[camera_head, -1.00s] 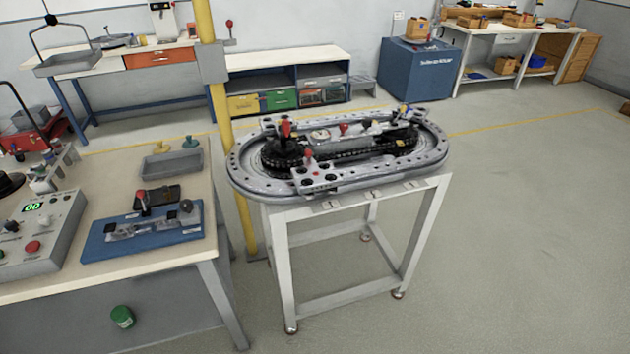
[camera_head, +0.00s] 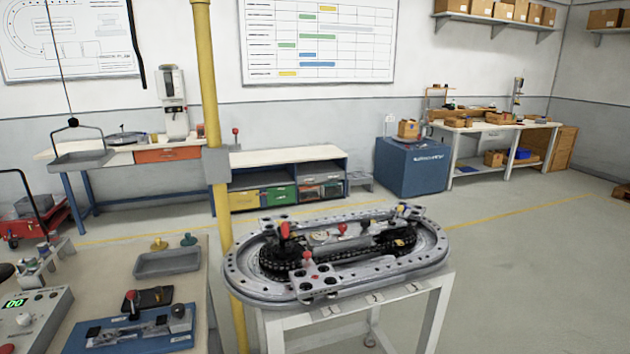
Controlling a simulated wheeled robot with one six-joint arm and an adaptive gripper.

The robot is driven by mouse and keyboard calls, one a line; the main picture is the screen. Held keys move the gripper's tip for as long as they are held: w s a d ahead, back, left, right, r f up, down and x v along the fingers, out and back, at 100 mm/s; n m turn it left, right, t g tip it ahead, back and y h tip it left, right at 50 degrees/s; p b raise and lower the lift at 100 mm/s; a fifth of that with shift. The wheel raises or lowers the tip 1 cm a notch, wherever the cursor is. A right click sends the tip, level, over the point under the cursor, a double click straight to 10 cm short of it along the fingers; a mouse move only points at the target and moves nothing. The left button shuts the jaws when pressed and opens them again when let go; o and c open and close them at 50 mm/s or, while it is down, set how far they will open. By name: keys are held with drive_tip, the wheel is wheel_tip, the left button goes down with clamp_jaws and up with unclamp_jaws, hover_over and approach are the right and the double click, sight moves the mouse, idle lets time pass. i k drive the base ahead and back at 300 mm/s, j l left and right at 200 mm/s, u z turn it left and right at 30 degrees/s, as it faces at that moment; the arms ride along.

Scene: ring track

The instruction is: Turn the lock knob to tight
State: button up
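The oval grey ring track (camera_head: 246,282) lies on a white stand in the middle of the camera_head view. It carries a large red handle (camera_head: 284,231) at its left and a small red ball knob (camera_head: 343,229) near the middle. A blue-based fixture (camera_head: 86,337) on the left bench has a red-topped lever (camera_head: 131,297) and a dark round knob (camera_head: 179,311). I cannot tell which of these is the lock knob or how tight it is. My gripper is not in view.
A yellow post (camera_head: 211,110) rises between the left bench (camera_head: 205,262) and the ring track. A control box (camera_head: 40,312) and a grey tray (camera_head: 168,262) are on that bench. Open floor (camera_head: 530,270) lies to the right. Low shelves and a blue cabinet (camera_head: 411,165) stand behind.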

sight(341, 227)
drive_tip(key=i+j, duration=0.2)
drive_tip(key=i, duration=0.2)
drive_tip(key=i+j, duration=0.15)
drive_tip(key=i, duration=0.2)
drive_tip(key=i+j+u, duration=0.1)
drive_tip(key=i, duration=0.3)
drive_tip(key=j, duration=0.1)
